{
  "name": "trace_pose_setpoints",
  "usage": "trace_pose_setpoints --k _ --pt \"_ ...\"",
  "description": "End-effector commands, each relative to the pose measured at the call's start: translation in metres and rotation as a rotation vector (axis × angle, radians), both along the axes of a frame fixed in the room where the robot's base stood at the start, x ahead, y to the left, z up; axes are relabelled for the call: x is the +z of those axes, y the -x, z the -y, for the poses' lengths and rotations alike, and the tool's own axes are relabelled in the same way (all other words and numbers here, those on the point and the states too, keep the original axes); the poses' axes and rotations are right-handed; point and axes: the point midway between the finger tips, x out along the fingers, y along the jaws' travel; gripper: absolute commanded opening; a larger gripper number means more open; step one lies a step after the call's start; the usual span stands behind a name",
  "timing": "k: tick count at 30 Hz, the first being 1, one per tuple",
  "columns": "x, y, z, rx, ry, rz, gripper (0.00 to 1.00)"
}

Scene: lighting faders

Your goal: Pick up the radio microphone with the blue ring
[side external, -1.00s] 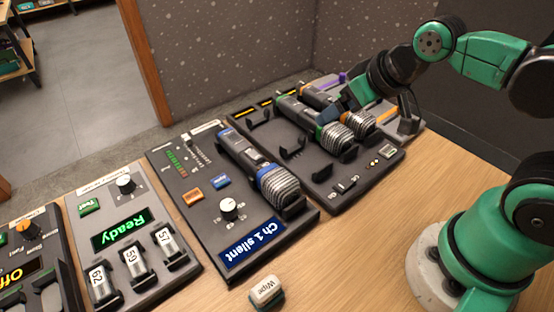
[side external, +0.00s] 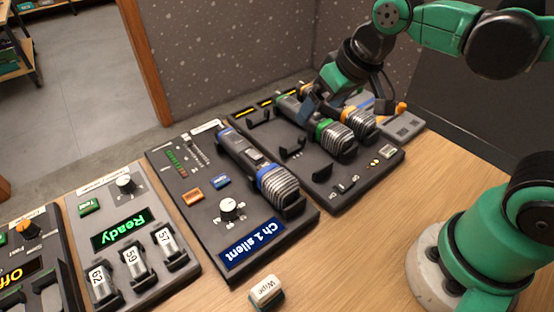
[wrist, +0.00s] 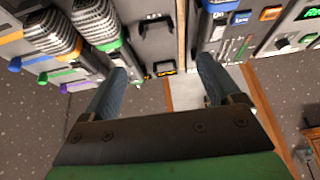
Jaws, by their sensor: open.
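The radio microphone with the blue ring (side external: 258,168) lies in a holder on the panel with the blue "Ch 1 silent" display, its ribbed silver head toward the front right. In the side view my gripper (side external: 311,103) is above the rack to the right of that panel, near the green-ringed microphone (side external: 322,127), and apart from the blue-ringed one.
A microphone with an orange ring (wrist: 50,35) lies beside the green-ringed one (wrist: 100,25). The rack (side external: 335,195) has empty black cradles at its left. A wiper block (side external: 266,291) sits on the wooden table at the front. The display panel (side external: 268,240) carries knobs and buttons.

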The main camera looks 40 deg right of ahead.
Motion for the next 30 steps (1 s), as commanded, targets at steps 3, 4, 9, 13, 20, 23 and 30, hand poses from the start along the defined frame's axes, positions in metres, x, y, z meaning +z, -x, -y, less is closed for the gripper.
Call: trace_pose_setpoints --k 3,4,9,13,20,23,30 --pt "-0.005 -0.020 -0.022 0.012 -0.011 -0.121 0.84" --pt "-0.007 -0.024 -0.028 0.013 -0.011 -0.151 0.84" --pt "-0.028 -0.045 -0.060 0.012 0.002 -0.313 0.84" --pt "-0.045 -0.053 -0.078 0.008 0.020 -0.402 0.84" --pt "-0.062 -0.057 -0.091 0.001 0.039 -0.464 0.84" --pt "-0.073 -0.057 -0.092 0.001 0.040 -0.467 0.84" --pt "-0.104 -0.057 -0.091 0.000 0.039 -0.464 0.84"
